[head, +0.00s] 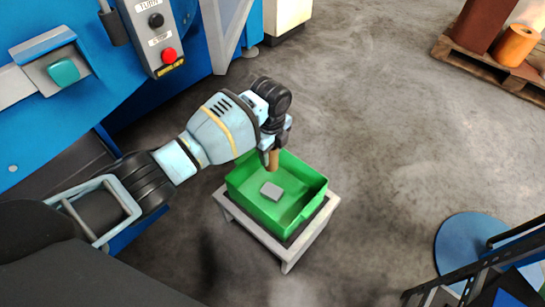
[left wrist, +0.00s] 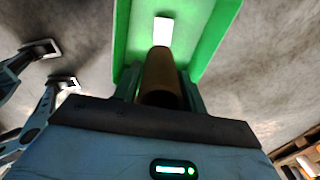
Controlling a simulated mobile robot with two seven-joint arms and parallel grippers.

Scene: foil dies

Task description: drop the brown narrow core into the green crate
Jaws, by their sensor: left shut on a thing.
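The brown narrow core (head: 273,159) is held upright in my left gripper (head: 268,160), which is shut on it. In the head view the core's lower end shows over the back part of the green crate (head: 314,194). The crate stands on a small grey stand, and a grey block (head: 271,191) lies on its floor. In the left wrist view the core (left wrist: 160,78) sits between the fingers (left wrist: 159,95), with the green crate (left wrist: 213,30) beyond it. I cannot tell the core's exact height above the crate floor. My right gripper is not clearly in view.
A blue machine (head: 105,95) with a control box (head: 150,35) stands at the left. The grey stand (head: 290,250) bears the crate. A pallet (head: 500,70) with rolls is at the top right. A blue disc (head: 452,240) is at the lower right. Open floor lies between.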

